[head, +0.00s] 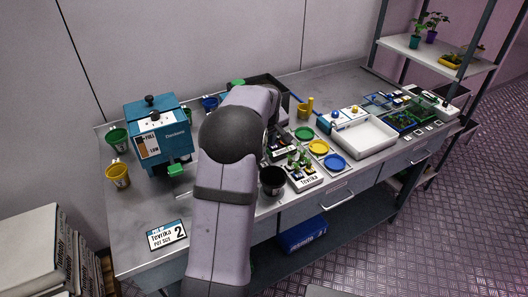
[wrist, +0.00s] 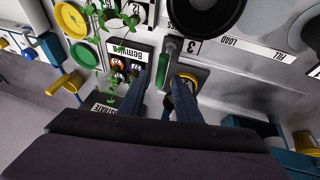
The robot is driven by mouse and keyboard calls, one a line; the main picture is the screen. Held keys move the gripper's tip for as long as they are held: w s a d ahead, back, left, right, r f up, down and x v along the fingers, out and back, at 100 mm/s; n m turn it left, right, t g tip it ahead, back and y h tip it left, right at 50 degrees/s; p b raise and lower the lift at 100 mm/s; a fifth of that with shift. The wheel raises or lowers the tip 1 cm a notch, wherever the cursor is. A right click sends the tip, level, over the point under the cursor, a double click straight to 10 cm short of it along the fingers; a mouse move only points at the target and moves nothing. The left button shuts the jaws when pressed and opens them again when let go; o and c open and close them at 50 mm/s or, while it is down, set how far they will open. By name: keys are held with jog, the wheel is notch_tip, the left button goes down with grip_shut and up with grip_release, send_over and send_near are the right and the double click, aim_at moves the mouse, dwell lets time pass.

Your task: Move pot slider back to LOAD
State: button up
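In the wrist view, two dark blue fingers of my gripper (wrist: 160,84) stand apart with a gap between them. A green upright piece with a dark grey top (wrist: 163,66) shows in line with this gap; I cannot tell if the fingers touch it. A LOAD label (wrist: 231,42) and a FILL label (wrist: 276,55) lie to the right on a pale strip. A large black pot (wrist: 206,14) is at the top edge, near the LOAD end; it also shows in the head view (head: 272,181). In the head view my arm hides the gripper and most of the slider.
The blue dispenser (head: 160,137) stands left of my arm, with a green pot (head: 117,138) and yellow pot (head: 117,176) beside it. Seedling trays, coloured discs and a white tray (head: 364,136) fill the bench to the right.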

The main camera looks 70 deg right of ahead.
jog(key=shift+p+x, duration=1.05)
jog(key=shift+x, duration=2.35)
jog(key=shift+d, duration=0.1)
jog(key=shift+c, duration=0.2)
grip_shut()
